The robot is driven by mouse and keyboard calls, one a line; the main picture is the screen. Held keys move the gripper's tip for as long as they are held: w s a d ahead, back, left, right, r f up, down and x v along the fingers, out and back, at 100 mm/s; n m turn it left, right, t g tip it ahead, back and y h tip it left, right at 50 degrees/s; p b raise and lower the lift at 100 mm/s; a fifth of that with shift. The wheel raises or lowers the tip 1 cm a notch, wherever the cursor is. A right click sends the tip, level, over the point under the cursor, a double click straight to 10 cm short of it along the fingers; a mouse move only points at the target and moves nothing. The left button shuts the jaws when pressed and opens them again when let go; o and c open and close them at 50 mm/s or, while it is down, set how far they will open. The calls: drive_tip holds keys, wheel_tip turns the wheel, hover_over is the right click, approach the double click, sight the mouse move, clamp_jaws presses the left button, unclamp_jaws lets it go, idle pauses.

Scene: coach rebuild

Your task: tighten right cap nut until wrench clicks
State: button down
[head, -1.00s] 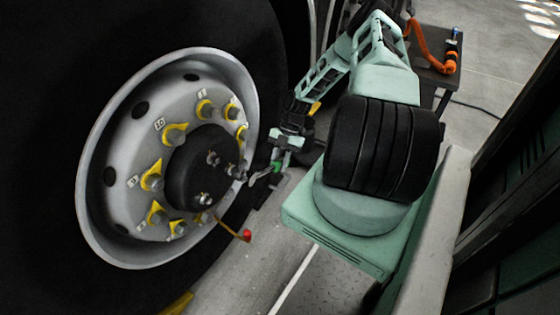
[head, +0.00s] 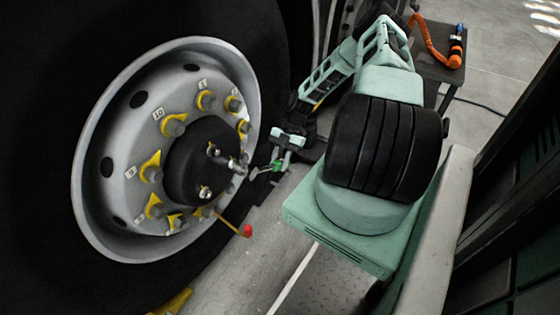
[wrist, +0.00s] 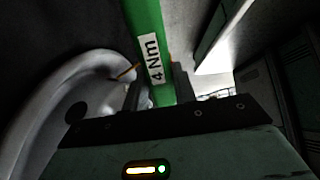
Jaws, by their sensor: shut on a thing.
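The wheel hub (head: 183,178) is dark and round, with shiny cap nuts on its face. The right cap nut (head: 234,164) is at the hub's right side; an upper one (head: 212,150) and a lower one (head: 205,192) also show. My gripper (head: 281,160) is to the right of the hub, shut on a green-handled wrench (head: 277,166). The wrench's metal end points left and meets the right cap nut or lies very near it; the exact fit is too small to tell. In the wrist view the green handle (wrist: 146,25), labelled "4 Nm", stands between my gripper's fingers (wrist: 157,88).
Yellow-tagged wheel nuts (head: 152,172) ring the hub inside the silver rim (head: 92,205). A thin orange rod with a red tip (head: 247,231) sticks out below the hub. A small table (head: 436,68) with an orange coiled hose (head: 430,42) stands at the back right.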

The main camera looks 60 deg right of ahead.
drive_tip(key=shift+s+a, duration=0.1)
drive_tip(key=shift+a, duration=0.1)
drive_tip(key=shift+a+f+y+b, duration=0.6)
drive_tip(key=shift+f+b, duration=0.15)
drive_tip(key=shift+b, duration=0.25)
drive_tip(key=shift+a+f+y+b, duration=0.3)
drive_tip(key=shift+f+b, duration=0.15)
drive_tip(key=shift+b, duration=0.15)
drive_tip(key=shift+a+f+b, duration=0.15)
drive_tip(key=shift+a+b, duration=0.1)
drive_tip(key=shift+b, duration=0.15)
drive_tip(key=shift+f, duration=0.1)
drive_tip(key=shift+a+f+y+b, duration=0.55)
drive_tip(key=shift+a+y+b, duration=0.15)
drive_tip(key=shift+b, duration=0.25)
